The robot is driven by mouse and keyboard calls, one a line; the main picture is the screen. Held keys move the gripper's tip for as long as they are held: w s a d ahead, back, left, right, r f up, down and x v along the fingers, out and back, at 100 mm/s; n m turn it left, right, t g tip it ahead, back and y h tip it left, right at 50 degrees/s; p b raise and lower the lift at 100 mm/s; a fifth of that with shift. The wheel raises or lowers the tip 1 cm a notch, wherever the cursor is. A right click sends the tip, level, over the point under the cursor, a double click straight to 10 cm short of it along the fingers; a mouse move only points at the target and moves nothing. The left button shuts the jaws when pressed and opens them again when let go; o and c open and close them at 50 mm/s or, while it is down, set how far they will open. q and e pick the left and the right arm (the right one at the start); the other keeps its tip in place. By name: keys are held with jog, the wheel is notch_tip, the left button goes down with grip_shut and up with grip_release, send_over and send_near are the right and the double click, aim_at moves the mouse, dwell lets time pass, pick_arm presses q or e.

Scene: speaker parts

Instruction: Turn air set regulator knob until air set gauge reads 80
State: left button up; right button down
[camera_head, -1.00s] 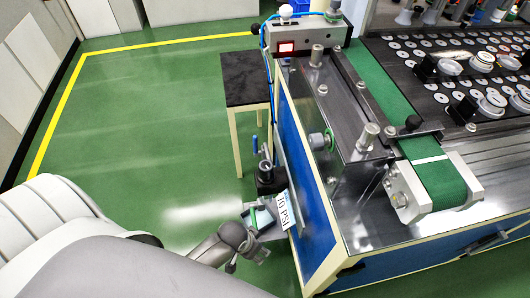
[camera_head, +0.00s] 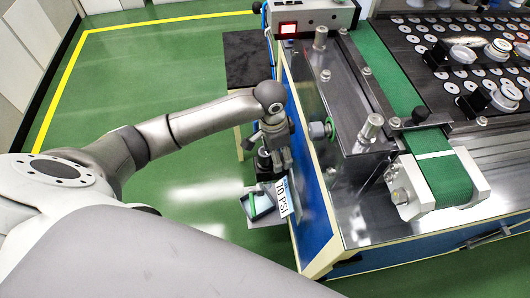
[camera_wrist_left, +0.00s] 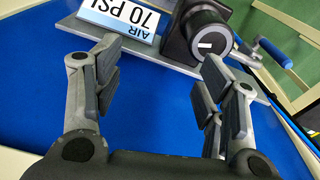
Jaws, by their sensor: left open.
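The air set regulator knob (camera_wrist_left: 208,36) is a black round cap with a white mark on its face, in the left wrist view. Beside it, the air set gauge readout (camera_wrist_left: 122,16) is a white plate reading "AIR 70 PSI". The plate also shows in the head view (camera_head: 282,197). My left gripper (camera_wrist_left: 160,62) is open and empty, its fingers pointing toward the plate and the knob. The knob lies just beyond the right finger, not between the fingers. In the head view my left gripper (camera_head: 275,155) hides much of the regulator. My right gripper is not in view.
A blue-handled lever (camera_wrist_left: 274,52) sits beside the knob. The blue side panel (camera_head: 313,210) of the machine stands close to the gripper. A black-topped table (camera_head: 245,60) stands behind. Green floor is open to the left.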

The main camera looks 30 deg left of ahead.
aim_at(265, 151)
pick_arm(q)
jog(key=shift+g+y, duration=0.3)
jog(key=shift+y, duration=0.2)
jog(key=a+r, duration=0.1)
jog(key=w+a+r, duration=0.1)
jog(key=a, duration=0.1)
jog(key=w+a+r, duration=0.1)
jog(key=a, duration=0.1)
jog(key=shift+r, duration=0.35)
notch_tip(265, 151, down, 11)
jog(key=shift+r+b, duration=0.2)
jog(key=shift+b, duration=0.25)
